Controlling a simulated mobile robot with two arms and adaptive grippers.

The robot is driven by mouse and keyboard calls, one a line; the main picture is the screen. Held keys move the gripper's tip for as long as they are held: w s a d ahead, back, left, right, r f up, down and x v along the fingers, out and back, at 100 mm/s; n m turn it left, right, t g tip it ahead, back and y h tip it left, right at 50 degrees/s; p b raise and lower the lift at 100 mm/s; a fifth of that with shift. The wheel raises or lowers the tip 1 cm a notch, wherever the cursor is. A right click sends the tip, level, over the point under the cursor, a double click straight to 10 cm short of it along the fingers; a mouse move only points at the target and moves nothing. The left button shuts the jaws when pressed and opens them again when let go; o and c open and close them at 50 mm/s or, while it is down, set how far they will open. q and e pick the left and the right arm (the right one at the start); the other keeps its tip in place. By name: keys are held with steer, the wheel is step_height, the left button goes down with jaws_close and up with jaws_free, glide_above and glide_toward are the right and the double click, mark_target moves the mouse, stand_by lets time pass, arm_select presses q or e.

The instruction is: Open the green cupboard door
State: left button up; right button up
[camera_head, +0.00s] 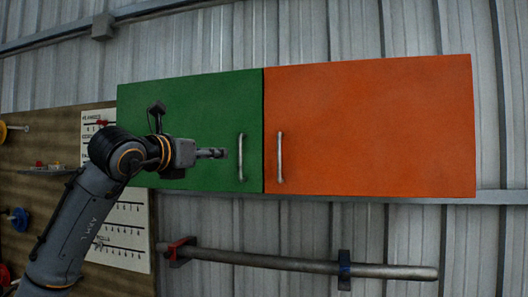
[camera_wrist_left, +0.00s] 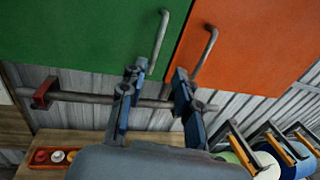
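The green cupboard door (camera_head: 195,110) is shut, flush beside the orange door. Its upright metal bar handle (camera_head: 240,157) is near its right edge. My left gripper (camera_head: 222,153) is just left of this handle in the head view, with a small gap in the picture. In the left wrist view the fingers of my left gripper (camera_wrist_left: 158,78) are spread apart with nothing between them. The green door's handle (camera_wrist_left: 160,42) shows beyond the fingertips, between the two fingers in the picture. Contact is not visible. My right gripper is in neither view.
The orange door (camera_head: 370,125) has its own bar handle (camera_head: 280,157), close to the green one. A long metal pipe (camera_head: 300,263) runs below the cupboard on brackets. A brown board (camera_head: 40,140) with tools is at left. Several coloured rolls (camera_wrist_left: 265,165) show at lower right.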

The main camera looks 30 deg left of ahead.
mark_target(239, 153)
arm_select(q)
steer(key=w+p, duration=0.2)
steer(key=w, duration=0.2)
steer(key=w+p, duration=0.2)
steer(key=w, duration=0.2)
steer(key=w+a+p, duration=0.1)
steer(key=w+p, duration=0.1)
steer(key=w, duration=0.2)
steer(key=shift+w+r, duration=0.1)
steer(key=shift+w, duration=0.4)
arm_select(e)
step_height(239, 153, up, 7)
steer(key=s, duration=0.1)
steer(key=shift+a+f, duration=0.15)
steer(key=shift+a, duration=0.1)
arm_select(q)
jaws_close()
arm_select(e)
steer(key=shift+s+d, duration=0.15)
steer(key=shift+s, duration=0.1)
